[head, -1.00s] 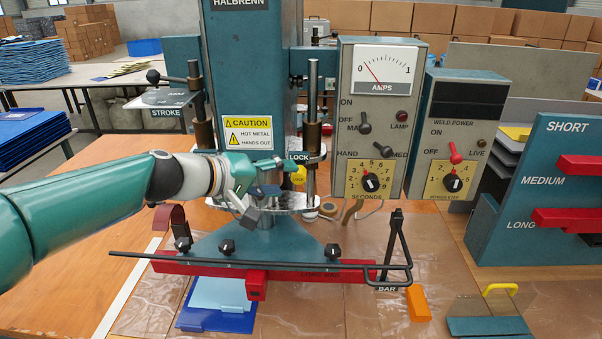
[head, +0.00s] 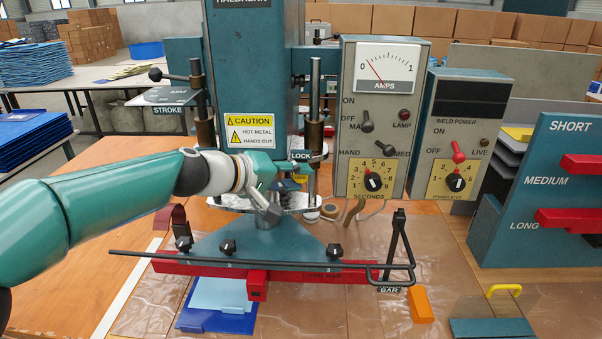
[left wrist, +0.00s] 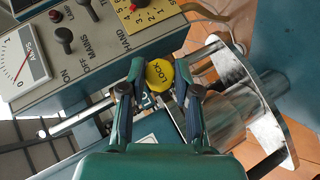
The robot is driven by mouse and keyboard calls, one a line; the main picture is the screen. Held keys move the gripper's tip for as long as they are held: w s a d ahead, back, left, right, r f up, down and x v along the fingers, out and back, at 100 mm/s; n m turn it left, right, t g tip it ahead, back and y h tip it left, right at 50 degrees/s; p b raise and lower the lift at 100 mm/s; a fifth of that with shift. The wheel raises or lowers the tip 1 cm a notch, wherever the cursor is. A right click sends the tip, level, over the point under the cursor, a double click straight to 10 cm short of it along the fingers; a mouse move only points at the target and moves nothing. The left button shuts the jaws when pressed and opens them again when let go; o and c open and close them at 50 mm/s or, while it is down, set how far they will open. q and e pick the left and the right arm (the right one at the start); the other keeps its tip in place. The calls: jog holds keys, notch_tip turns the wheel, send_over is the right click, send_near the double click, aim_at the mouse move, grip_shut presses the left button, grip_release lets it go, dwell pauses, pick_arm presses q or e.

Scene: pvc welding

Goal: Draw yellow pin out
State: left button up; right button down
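In the left wrist view the yellow pin (left wrist: 160,75) shows between my left gripper's fingertips (left wrist: 160,72), with a narrow gap on each side. In the head view the yellow pin (head: 300,180) is mostly hidden behind my left gripper (head: 284,186), under the LOCK label on the press. My left gripper is open around or just in front of the pin head; the exact depth is unclear. My right gripper is in neither current view.
The teal press column (head: 243,75) stands behind the pin. A bright metal plate (left wrist: 262,115) and post lie close beside my left gripper. The control box (head: 377,120) is to the right. A red bar (head: 320,276) and black rod cross the front.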

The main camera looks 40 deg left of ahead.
pick_arm(q)
grip_shut()
jog(key=shift+f, duration=0.1)
jog(key=shift+s+d+b, duration=0.3)
jog(key=shift+s+d, duration=0.05)
jog(key=shift+s, duration=0.3)
jog(key=shift+s+d+b, duration=0.2)
jog(key=shift+s+d, duration=0.15)
jog(key=shift+s, duration=0.25)
jog(key=shift+s+d+b, duration=0.15)
jog(key=shift+s+d, duration=0.2)
jog(key=shift+s, duration=0.2)
